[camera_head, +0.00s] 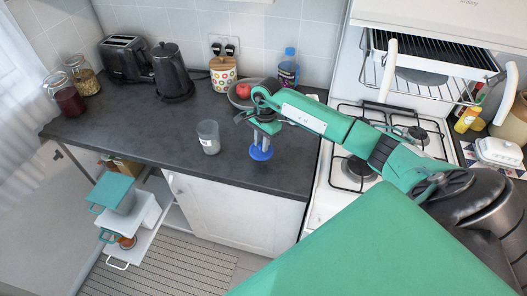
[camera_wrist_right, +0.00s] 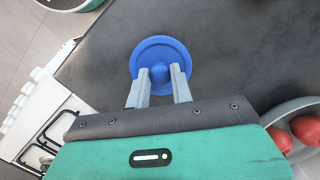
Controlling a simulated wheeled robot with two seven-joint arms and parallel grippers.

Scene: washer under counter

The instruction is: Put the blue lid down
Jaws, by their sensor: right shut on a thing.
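The blue lid (camera_head: 261,153) is round with a knob in its middle. It is over the dark counter, right of the glass jar, and also shows in the right wrist view (camera_wrist_right: 145,52). My right gripper (camera_head: 263,138) points down with its two grey fingers (camera_wrist_right: 162,74) shut on the lid's knob. I cannot tell whether the lid touches the counter (camera_head: 120,139) or is just above it. The glass jar (camera_head: 209,138) stands upright with pale contents and no lid on it. My left gripper is not in view.
A bowl (camera_head: 237,101) with red fruit, a patterned canister (camera_head: 223,75) and a blue-capped bottle (camera_head: 288,69) stand behind my right gripper. The gas hob (camera_head: 337,196) is to the right. The counter's front edge is near the lid; its left-middle surface is clear.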

